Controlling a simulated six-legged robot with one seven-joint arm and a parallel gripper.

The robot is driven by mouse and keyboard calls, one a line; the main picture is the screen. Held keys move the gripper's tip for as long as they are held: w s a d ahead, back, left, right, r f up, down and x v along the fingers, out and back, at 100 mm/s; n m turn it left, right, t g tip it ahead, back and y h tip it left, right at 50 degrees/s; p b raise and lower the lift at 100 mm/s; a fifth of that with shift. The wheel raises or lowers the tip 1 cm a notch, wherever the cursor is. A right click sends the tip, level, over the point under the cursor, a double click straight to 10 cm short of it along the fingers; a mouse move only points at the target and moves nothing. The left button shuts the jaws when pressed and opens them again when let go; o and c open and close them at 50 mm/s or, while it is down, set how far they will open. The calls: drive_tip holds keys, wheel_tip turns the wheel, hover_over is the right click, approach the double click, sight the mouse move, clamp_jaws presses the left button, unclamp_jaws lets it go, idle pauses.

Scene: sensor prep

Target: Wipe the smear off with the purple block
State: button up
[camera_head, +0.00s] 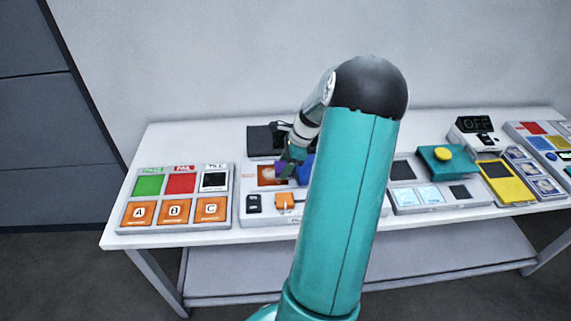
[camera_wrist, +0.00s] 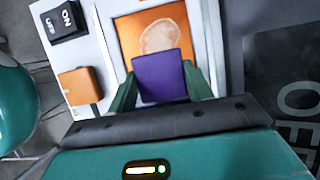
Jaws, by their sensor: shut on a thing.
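The purple block (camera_wrist: 160,77) is held between the two green fingers of my gripper (camera_wrist: 160,90), which is shut on it. The smear (camera_wrist: 163,36) is a pale, roundish patch on an orange plate (camera_wrist: 128,27), just beyond the block in the wrist view. The block overlaps the plate's near part in that view; whether it touches the plate I cannot tell. In the head view my gripper (camera_head: 290,160) is over the middle panel, beside the orange plate (camera_head: 266,175) with the pale smear. My arm hides part of that panel.
An on/off switch (camera_wrist: 66,20) and a small orange block (camera_wrist: 78,86) sit on the same panel. A panel with A, B and C tiles (camera_head: 174,212) stands to the left. A teal box with a yellow button (camera_head: 443,154) and a yellow device (camera_head: 503,183) stand to the right.

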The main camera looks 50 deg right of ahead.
sight(257, 176)
drive_tip(key=shift+w+a, duration=2.45)
drive_tip(key=shift+w, duration=0.3)
drive_tip(key=shift+s+d+f, duration=0.15)
drive_tip(key=shift+s+d, duration=2.05)
drive_tip(key=shift+s, duration=0.2)
drive_tip(key=shift+s+d, duration=0.4)
drive_tip(key=shift+s, duration=0.2)
drive_tip(key=c, duration=0.4)
drive_tip(key=shift+w, duration=0.1)
drive_tip(key=shift+w+a, duration=1.35)
drive_tip(key=shift+w, duration=0.05)
drive_tip(key=shift+w+a+f, duration=0.1)
drive_tip(key=shift+w+a, duration=1.25)
drive_tip(key=shift+w, duration=0.1)
